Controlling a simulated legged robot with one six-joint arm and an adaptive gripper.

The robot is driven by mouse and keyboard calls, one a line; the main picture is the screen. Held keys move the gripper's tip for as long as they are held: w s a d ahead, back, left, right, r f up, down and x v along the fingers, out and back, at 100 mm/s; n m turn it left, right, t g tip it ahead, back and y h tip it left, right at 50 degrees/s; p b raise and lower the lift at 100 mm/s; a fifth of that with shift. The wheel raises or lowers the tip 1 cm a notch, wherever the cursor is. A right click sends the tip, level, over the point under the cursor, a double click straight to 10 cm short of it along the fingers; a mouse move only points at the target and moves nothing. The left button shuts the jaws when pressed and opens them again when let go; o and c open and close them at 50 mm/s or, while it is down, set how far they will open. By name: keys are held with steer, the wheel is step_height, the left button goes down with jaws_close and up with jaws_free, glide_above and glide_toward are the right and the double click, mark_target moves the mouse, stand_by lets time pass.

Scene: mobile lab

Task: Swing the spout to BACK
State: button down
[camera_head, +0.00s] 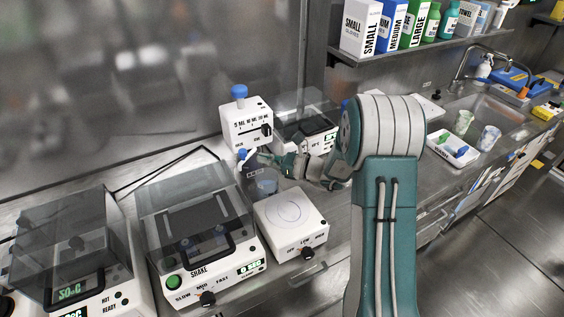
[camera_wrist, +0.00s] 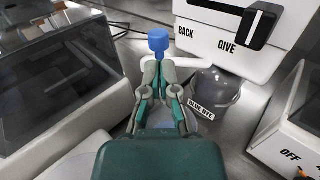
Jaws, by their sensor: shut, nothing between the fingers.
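The white dispenser (camera_head: 246,122) has a blue top, and its front is marked BACK on the left and GIVE on the right. Its white spout (camera_wrist: 188,62) runs to the left below BACK in the wrist view and ends in a blue knob (camera_wrist: 158,42). The knob also shows in the head view (camera_head: 242,154). My gripper (camera_wrist: 159,68) is shut and empty, its fingertips just in front of and below the knob. I cannot tell whether they touch it. The gripper also shows in the head view (camera_head: 263,159). The fingertips hide part of the spout's left end.
A beaker labelled BLUE DYE (camera_wrist: 216,92) stands below the dispenser, right of my gripper. A white plate device (camera_head: 290,222) is in front of it. A lidded shaker (camera_head: 196,220) stands left. Another lidded machine (camera_head: 308,128) is behind my arm.

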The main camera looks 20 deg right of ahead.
mark_target(246, 155)
steer(key=shift+x, duration=1.6)
steer(key=shift+a+m+t+h, duration=0.25)
steer(key=shift+m+t+h, duration=0.35)
steer(key=shift+t, duration=0.2)
steer(key=shift+w+a+m+t+h, duration=0.15)
steer(key=shift+a+m+t+h, duration=0.25)
steer(key=shift+m+t+h, duration=0.35)
steer(key=shift+x, duration=1.1)
steer(key=shift+a, duration=0.1)
